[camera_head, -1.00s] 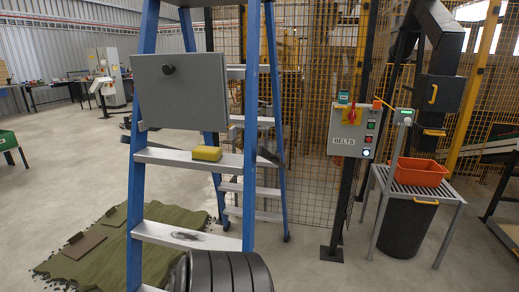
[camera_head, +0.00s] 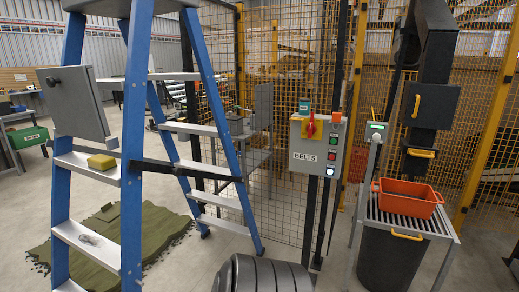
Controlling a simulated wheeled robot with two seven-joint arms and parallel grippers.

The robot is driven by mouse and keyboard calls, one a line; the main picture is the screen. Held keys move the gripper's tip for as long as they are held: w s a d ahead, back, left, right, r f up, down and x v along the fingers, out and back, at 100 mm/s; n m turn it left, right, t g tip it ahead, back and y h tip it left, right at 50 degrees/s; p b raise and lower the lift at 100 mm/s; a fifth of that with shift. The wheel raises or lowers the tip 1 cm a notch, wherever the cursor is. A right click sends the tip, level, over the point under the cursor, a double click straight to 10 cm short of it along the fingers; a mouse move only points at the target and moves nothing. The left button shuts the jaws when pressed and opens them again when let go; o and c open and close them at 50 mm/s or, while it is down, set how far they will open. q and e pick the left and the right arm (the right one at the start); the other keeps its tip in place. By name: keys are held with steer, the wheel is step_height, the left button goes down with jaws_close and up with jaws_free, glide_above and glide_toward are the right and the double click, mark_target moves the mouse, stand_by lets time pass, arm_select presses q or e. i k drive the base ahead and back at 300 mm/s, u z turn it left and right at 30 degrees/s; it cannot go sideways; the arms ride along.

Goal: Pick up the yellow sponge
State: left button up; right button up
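The yellow sponge (camera_head: 102,162) lies on a grey step of the blue stepladder (camera_head: 133,150), at the left of the head view. The step (camera_head: 75,168) is the one just below a grey panel (camera_head: 72,103) fixed to the ladder. The sponge sits near the step's right end, close to the blue front rail. Nothing covers the sponge. Neither of my grippers shows in this view.
A BELTS control box (camera_head: 317,147), an orange bin (camera_head: 408,198) on a slatted stand and mesh fencing are to the right.

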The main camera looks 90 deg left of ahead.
mark_target(102, 163)
steer(key=u, duration=1.4)
steer(key=i, duration=1.5)
steer(key=u, duration=4.25)
